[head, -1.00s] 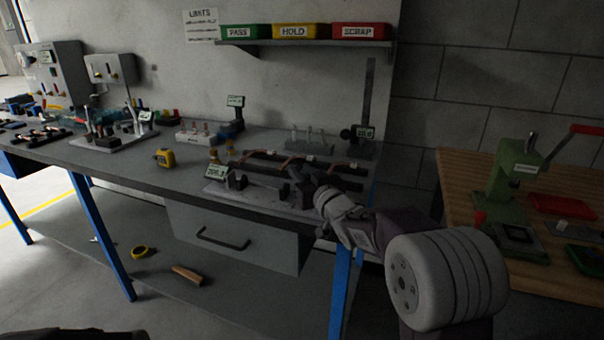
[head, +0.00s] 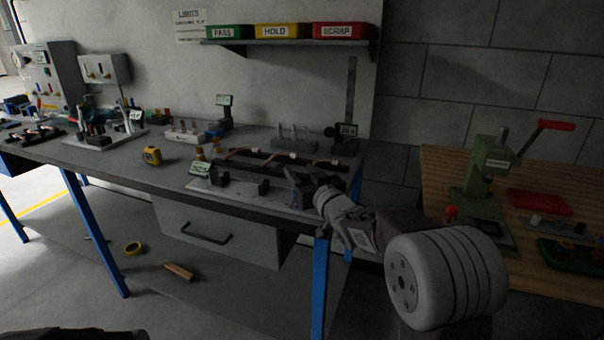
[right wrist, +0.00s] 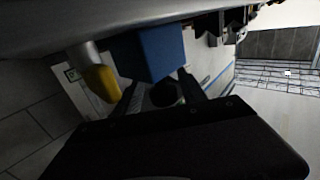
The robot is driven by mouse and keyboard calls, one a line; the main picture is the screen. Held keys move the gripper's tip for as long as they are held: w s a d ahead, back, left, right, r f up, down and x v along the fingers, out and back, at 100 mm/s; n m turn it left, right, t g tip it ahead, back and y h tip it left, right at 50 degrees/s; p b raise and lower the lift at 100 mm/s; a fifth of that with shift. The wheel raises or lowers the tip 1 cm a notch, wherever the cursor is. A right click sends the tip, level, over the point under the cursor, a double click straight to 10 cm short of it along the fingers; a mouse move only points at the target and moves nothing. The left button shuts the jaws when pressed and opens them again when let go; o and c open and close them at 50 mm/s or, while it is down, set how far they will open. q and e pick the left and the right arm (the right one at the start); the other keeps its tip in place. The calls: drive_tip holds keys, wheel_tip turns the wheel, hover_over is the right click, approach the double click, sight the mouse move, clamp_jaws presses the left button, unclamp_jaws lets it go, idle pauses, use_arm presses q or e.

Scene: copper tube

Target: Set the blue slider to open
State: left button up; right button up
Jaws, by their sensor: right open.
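My right gripper (head: 303,183) is at the right end of the tube fixture (head: 278,206) on the grey bench. In the right wrist view the gripper (right wrist: 160,86) has its two dark fingers apart, with nothing clearly held between them. A blue block (right wrist: 153,52), which looks like the blue slider, is just beyond the fingertips. I cannot tell whether they touch it. In the head view my gripper and arm hide that spot, so the slider is not clear there. A copper tube (head: 297,157) lies along the fixture. My left gripper is not in view.
A small sign (head: 201,168) stands at the fixture's left end. A yellow tape measure (head: 152,155) lies to its left. A yellow-tipped post (right wrist: 103,82) is close to the blue block in the right wrist view. A wooden bench (head: 440,170) with a green press (head: 485,180) stands at right.

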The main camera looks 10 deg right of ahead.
drive_tip(key=shift+a, duration=0.15)
drive_tip(key=shift+s+r, duration=0.1)
drive_tip(key=shift+s, duration=0.05)
drive_tip(key=s, duration=0.3)
drive_tip(key=s+d, duration=0.1)
drive_tip(key=s, duration=0.4)
drive_tip(key=shift+s+d+p, duration=0.3)
drive_tip(key=shift+d+p, duration=0.1)
